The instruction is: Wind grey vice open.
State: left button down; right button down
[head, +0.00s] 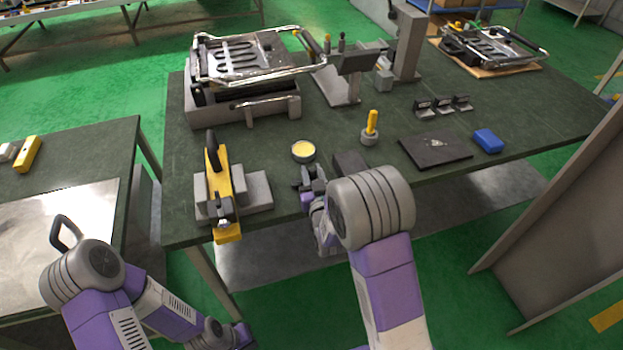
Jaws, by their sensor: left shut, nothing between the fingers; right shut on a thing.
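A dark grey block (350,162), which looks like the grey vice, is at the front edge of the green-topped table. My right wrist covers most of it, so its jaws and screw are hidden. My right gripper (309,180) is shut just left of the block, at the table edge. It grips something small and dark, seemingly the vice's handle, but the fingers hide most of it. My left gripper (243,336) is shut and empty, low at the bottom of the head view, in front of the table and well away from the vice.
A yellow clamp-like tool (219,180) stands on grey blocks to the left. A round yellow-topped tin (303,150), a yellow-handled tool in a holder (370,128), a black plate (435,150) and a blue box (488,140) are nearby. A metal-framed fixture (245,112) stands behind.

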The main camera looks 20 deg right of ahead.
aim_at(315, 177)
jog(key=shift+w+d+n+y, duration=0.1)
jog(key=shift+w+n+y, duration=0.15)
jog(key=shift+n+y, duration=0.6)
jog(key=shift+w+d+n+y, duration=0.1)
jog(key=shift+w+n+y, duration=0.25)
jog(key=shift+y, duration=0.9)
jog(key=c, duration=1)
grip_release()
jog(key=shift+o, duration=0.2)
jog(key=shift+a, duration=0.1)
jog(key=shift+s, duration=0.1)
jog(key=s, duration=0.2)
jog(key=s+d, duration=0.1)
jog(key=s, duration=0.2)
jog(key=s+p, duration=0.1)
jog(key=s, duration=0.1)
jog(key=shift+s+d, duration=0.2)
jog(key=shift+d, duration=0.05)
